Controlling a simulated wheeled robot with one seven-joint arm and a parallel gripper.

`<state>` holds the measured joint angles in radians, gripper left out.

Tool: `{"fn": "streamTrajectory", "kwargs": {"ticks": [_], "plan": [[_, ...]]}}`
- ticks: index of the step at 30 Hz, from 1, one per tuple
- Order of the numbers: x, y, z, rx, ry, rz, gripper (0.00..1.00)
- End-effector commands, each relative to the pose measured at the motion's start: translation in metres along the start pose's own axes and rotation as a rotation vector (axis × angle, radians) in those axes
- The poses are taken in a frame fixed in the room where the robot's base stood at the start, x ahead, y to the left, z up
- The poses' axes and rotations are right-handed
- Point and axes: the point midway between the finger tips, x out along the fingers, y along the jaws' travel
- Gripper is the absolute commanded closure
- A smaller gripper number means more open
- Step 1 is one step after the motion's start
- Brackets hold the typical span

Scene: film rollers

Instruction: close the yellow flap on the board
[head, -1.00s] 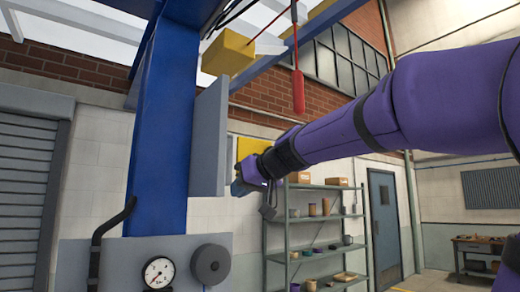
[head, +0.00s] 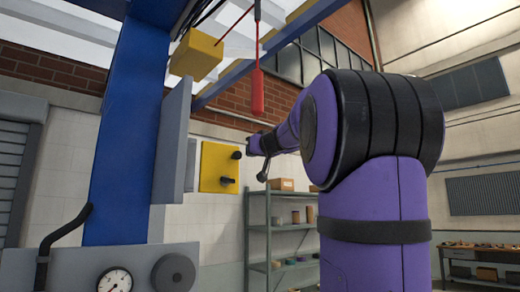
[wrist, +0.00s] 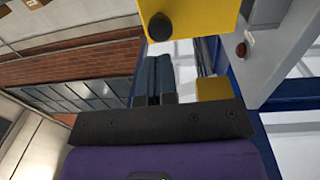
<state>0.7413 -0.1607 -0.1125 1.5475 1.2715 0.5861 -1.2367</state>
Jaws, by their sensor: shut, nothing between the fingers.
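The grey board (head: 172,140) shows nearly edge-on beside the blue post in the head view. The yellow flap (head: 218,168) stands out to the right of the board, with black knobs on its face. In the wrist view the flap (wrist: 195,14) is at the top with a black knob, and the grey board (wrist: 278,38) is at the right, set at an angle to it. My gripper (head: 255,146) is right of the flap. Its two dark fingers (wrist: 155,72) are together and empty in the wrist view, close below the knob; I cannot tell whether they touch it.
A blue post (head: 125,140) stands left of the board. A yellow box (head: 196,55) and a hanging red handle (head: 257,92) are above. A gauge (head: 115,280) is on the grey panel below. Metal shelves (head: 283,225) stand behind, at the wall.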

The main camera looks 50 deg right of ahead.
Motion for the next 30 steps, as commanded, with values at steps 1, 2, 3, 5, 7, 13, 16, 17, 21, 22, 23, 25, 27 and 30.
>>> {"fn": "streamTrajectory", "kwargs": {"ticks": [1,2,3,5,7,13,16,17,21,22,23,25,27,30], "plan": [[0.011,0.000,0.001,0.000,-0.002,-0.001,1.00],[0.016,0.000,0.001,0.000,-0.002,-0.001,1.00],[0.022,0.001,0.001,0.001,-0.002,0.000,1.00],[0.031,0.001,0.001,0.000,-0.001,0.000,1.00],[0.040,0.001,0.001,0.001,-0.001,0.000,1.00],[0.055,0.000,0.000,0.000,-0.001,-0.001,1.00],[0.057,0.000,0.000,-0.001,-0.001,0.000,1.00],[0.058,0.000,0.000,-0.001,-0.001,0.000,1.00],[0.058,0.000,0.000,0.000,-0.001,0.000,1.00],[0.058,0.000,0.000,0.000,-0.001,0.000,1.00],[0.058,0.000,0.000,0.000,-0.001,0.000,1.00],[0.058,0.000,0.000,0.000,-0.001,-0.001,1.00],[0.058,0.000,0.000,0.000,-0.001,-0.004,1.00],[0.060,0.001,0.000,0.001,-0.001,-0.018,1.00]]}}
